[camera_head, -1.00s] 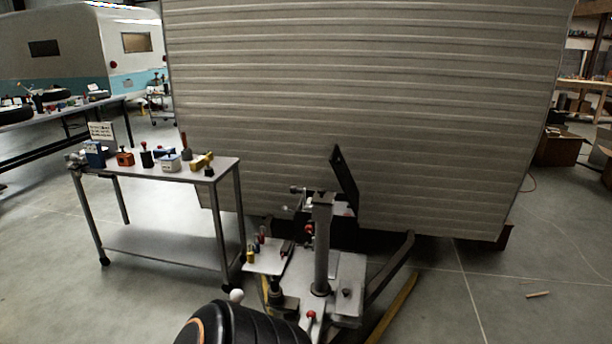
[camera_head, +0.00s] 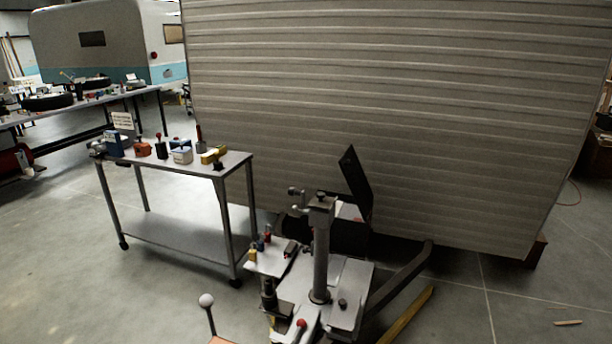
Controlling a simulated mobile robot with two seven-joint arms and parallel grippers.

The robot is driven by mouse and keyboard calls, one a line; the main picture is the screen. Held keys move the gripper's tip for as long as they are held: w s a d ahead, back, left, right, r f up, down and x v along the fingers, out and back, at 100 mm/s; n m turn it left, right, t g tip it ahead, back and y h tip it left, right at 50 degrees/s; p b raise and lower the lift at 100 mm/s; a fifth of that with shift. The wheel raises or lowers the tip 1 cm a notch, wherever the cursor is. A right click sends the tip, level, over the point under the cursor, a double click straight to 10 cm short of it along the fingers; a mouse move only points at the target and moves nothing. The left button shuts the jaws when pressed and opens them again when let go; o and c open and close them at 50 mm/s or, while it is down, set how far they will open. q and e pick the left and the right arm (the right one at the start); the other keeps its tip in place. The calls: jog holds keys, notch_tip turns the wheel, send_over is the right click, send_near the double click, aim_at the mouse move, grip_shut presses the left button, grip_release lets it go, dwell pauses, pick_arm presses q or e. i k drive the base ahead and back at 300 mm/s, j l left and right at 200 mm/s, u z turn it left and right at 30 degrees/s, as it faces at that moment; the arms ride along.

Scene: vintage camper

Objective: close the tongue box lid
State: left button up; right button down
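The tongue box (camera_head: 345,236) is a dark box on the trailer tongue, close against the camper's front wall. Its black lid (camera_head: 356,180) stands open, tilted up towards the wall. The tongue jack post (camera_head: 321,255) stands in front of the box and hides part of it. Neither of my grippers is in view.
A metal cart (camera_head: 180,165) with several small items stands left of the tongue. A small tray (camera_head: 271,258) with little items sits beside the jack. A yellow beam (camera_head: 408,315) lies on the floor at right. A white-knobbed lever (camera_head: 206,300) stands at the front. Floor on both sides is mostly clear.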

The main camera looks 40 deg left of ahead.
aim_at(349, 163)
jog(key=i+u, duration=0.35)
jog(key=i+l+u, duration=0.1)
jog(key=u, duration=0.25)
jog(key=i+l+u, duration=0.15)
jog(key=u, duration=0.25)
jog(key=i+l+u, duration=0.3)
jog(key=i+l, duration=1.4)
